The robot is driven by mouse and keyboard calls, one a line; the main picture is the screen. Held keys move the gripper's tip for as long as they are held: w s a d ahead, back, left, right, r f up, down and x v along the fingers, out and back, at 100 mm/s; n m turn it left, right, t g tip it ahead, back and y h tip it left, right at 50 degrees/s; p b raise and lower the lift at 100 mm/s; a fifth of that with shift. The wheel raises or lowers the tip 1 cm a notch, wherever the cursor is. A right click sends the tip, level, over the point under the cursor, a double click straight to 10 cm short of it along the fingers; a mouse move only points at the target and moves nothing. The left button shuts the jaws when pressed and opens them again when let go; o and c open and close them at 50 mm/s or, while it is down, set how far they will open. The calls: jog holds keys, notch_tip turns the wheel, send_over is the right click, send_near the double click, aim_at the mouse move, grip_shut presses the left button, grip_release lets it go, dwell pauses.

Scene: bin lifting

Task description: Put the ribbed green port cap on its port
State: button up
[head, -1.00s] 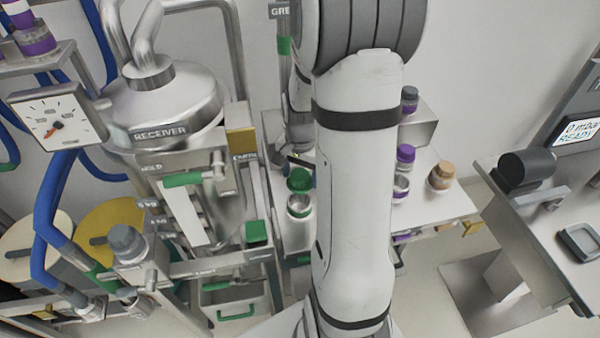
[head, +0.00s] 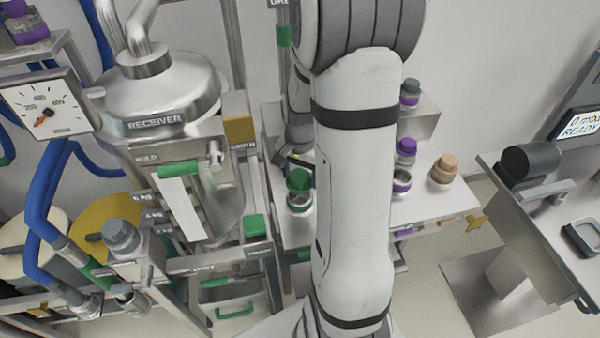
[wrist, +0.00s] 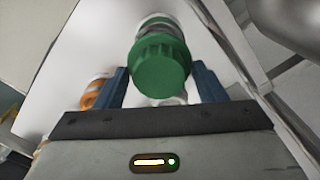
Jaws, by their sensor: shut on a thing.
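The ribbed green port cap (wrist: 160,68) sits between the two blue fingers of my gripper (wrist: 161,76) in the wrist view, and the gripper is shut on it. In the head view, the green cap (head: 298,180) is directly over a short metal port (head: 299,205) with a green band at its base. The cap's lower edge overlaps the port's top there; I cannot tell whether they touch. In the wrist view, part of a grey cylinder with green shows beyond the cap. My arm hides much of the gripper in the head view.
A side table (head: 530,205) with a display is at far right.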

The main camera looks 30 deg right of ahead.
jog(key=shift+f, duration=0.15)
jog(key=shift+f+b, duration=0.9)
jog(key=shift+f, duration=0.1)
jog(key=shift+s+f+b, duration=0.1)
jog(key=shift+f+b, duration=0.85)
jog(key=shift+f, duration=0.1)
dwell(0.9)
jog(key=o, duration=1.2)
jog(key=shift+o, duration=0.2)
notch_tip(320, 180, up, 8)
jog(key=shift+f, duration=0.1)
